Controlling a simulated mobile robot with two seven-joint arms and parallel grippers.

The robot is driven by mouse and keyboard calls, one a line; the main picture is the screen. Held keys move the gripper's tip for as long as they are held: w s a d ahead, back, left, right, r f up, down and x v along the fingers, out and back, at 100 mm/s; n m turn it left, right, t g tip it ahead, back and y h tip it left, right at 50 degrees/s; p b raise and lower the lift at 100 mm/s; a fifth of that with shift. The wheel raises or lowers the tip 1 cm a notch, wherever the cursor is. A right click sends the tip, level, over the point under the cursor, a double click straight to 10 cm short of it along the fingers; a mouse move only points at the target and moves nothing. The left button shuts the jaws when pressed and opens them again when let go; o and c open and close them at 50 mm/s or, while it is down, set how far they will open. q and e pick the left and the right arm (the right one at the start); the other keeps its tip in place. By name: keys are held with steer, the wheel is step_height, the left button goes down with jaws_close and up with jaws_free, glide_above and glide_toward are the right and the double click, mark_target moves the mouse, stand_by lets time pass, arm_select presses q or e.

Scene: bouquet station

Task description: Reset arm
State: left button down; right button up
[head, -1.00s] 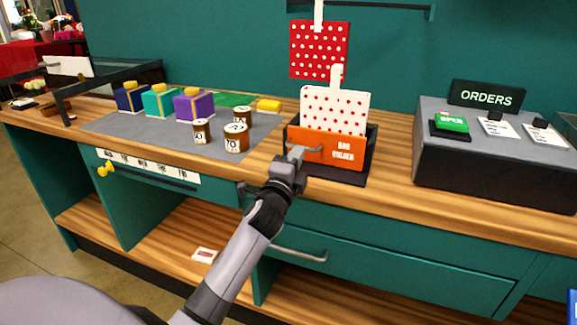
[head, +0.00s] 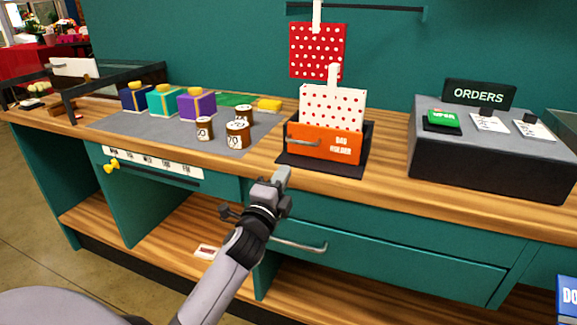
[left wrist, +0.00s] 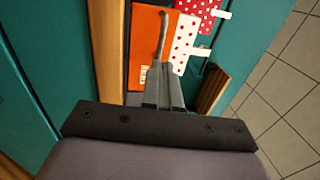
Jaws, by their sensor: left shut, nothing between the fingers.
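My left gripper (head: 281,178) is shut and empty in the head view, in front of the counter's front edge and a little below the orange bag holder (head: 345,146). The gripper is apart from the holder in the head view. In the left wrist view the shut fingers (left wrist: 163,72) point toward the orange holder (left wrist: 146,40) and its grey handle. A white bag with red dots (head: 318,97) stands upright in the holder. My right gripper is in neither view.
Gift boxes (head: 197,104) and small numbered brown tins (head: 237,134) stand on a grey mat at the left. A grey ORDERS console (head: 480,160) stands at the right. A drawer handle (head: 299,246) sticks out below my gripper. A red dotted bag (head: 318,50) hangs behind.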

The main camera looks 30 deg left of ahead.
arm_select(q)
steer(key=shift+v, duration=2.3)
